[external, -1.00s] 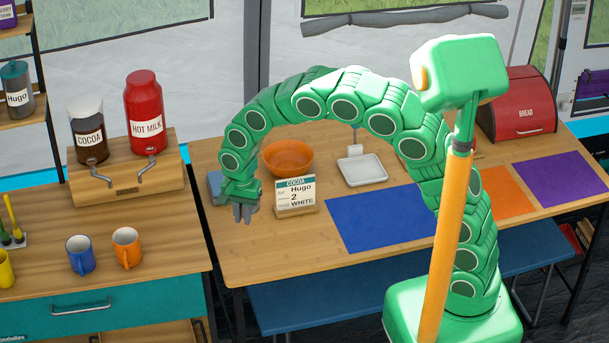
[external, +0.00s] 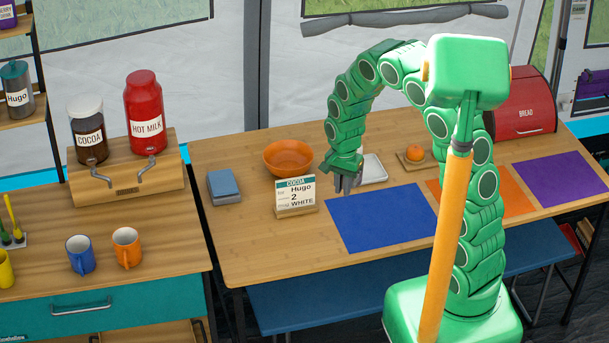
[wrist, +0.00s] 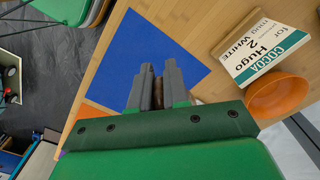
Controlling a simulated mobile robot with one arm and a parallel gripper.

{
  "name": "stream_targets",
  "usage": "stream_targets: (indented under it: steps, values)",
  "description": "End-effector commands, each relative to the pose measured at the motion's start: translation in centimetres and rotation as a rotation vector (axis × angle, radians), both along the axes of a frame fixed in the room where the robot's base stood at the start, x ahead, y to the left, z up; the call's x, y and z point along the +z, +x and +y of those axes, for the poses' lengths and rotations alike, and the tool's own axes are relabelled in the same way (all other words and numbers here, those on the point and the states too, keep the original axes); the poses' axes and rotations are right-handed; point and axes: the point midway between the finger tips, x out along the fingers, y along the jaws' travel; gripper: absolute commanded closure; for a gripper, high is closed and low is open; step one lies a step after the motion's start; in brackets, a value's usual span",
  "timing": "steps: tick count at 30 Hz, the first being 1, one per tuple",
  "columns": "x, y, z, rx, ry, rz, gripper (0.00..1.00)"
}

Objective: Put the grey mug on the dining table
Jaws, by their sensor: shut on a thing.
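My gripper (external: 346,183) is over the dining table (external: 245,245), near the back left corner of the blue mat (external: 385,218). In the wrist view my gripper (wrist: 158,80) is shut on what looks like the grey mug (wrist: 158,94). Only a narrow dark brown strip shows between the grey fingers, and the rest of the mug is hidden or blends with them. Its height above the table is hard to tell.
An order card (external: 295,193) and an orange bowl (external: 288,157) stand left of my gripper. A white tray (external: 374,169) is behind it. Blue and orange mugs (external: 126,247) stand on the left counter. The blue, orange and purple (external: 560,178) mats look bare.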

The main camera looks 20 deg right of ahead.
Motion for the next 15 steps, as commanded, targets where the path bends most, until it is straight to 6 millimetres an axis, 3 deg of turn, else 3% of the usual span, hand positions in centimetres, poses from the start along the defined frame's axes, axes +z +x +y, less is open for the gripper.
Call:
stream_targets:
  steps: [3,15]
  values:
    - [-0.3,-0.3,-3.6,-0.031,-0.001,-0.002,1.0]
    - [-1.7,-3.6,-13.9,-0.111,-0.007,0.007,1.0]
